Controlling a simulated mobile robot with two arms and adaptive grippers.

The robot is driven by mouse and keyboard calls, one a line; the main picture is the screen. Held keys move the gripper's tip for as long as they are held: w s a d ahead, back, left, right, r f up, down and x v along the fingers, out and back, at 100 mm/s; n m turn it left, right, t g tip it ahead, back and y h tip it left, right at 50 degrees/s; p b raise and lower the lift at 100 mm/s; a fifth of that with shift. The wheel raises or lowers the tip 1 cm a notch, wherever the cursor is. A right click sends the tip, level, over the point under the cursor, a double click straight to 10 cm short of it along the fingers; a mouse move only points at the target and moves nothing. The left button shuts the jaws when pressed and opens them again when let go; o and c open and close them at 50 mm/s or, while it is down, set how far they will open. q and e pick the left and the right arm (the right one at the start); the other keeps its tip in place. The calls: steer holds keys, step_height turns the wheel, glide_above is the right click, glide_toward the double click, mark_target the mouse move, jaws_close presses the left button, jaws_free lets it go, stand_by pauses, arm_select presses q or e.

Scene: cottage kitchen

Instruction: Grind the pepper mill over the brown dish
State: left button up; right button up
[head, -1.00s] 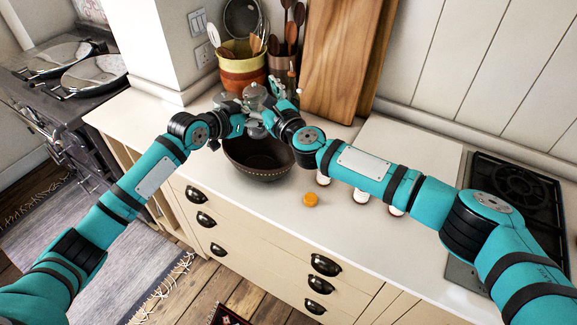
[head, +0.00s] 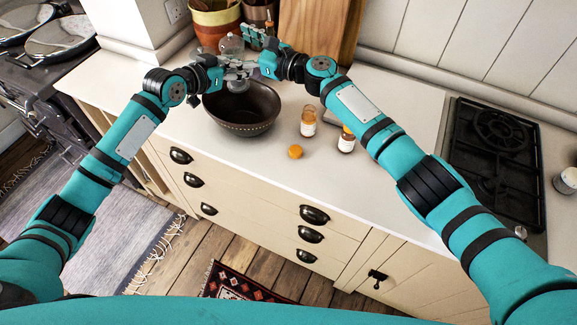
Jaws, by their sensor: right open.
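The brown dish (head: 241,124) is a dark round bowl on the white counter, below my two grippers. The pepper mill (head: 231,45) looks grey and glassy, with a rounded top, and stands roughly upright above the dish's back part. My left gripper (head: 236,69) comes in from the left and appears shut around the mill's middle; its fingers hide part of it. My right gripper (head: 251,48) is open beside the mill's upper part, on its right. The overlap hides whether it touches the mill.
Two small amber jars (head: 308,122) (head: 346,141) and an orange lid (head: 295,152) stand right of the dish. Behind are a striped utensil crock (head: 216,24) and tall wooden boards (head: 318,30). A black hob (head: 497,150) is at right. The counter's front edge is close to the dish.

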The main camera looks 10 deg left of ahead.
steer(key=v, duration=1.2)
steer(key=w+d+f+n+t+h, duration=0.55)
steer(key=d+f+n, duration=0.2)
steer(key=n, duration=0.45)
steer(key=s+a+f+n+g+y, duration=0.1)
steer(key=s+f+n+g+y, duration=0.1)
steer(key=s+n, duration=0.5)
steer(key=s+a+f+n+g+y, duration=0.2)
steer(key=s+f+n+g, duration=0.2)
steer(key=n, duration=1.2)
steer(key=s+a+f+n+g+y, duration=0.1)
steer(key=s+f+n+g+y, duration=0.2)
steer(key=s+n, duration=0.6)
steer(key=shift+s+a+f+n+g, duration=0.15)
steer(key=shift+f+n+g, duration=0.2)
steer(key=shift+n, duration=0.5)
steer(key=shift+s+a+f+n+g, duration=0.1)
steer(key=shift+s+a+f+n, duration=0.1)
steer(key=shift+f+n, duration=0.45)
steer(key=shift+r, duration=0.2)
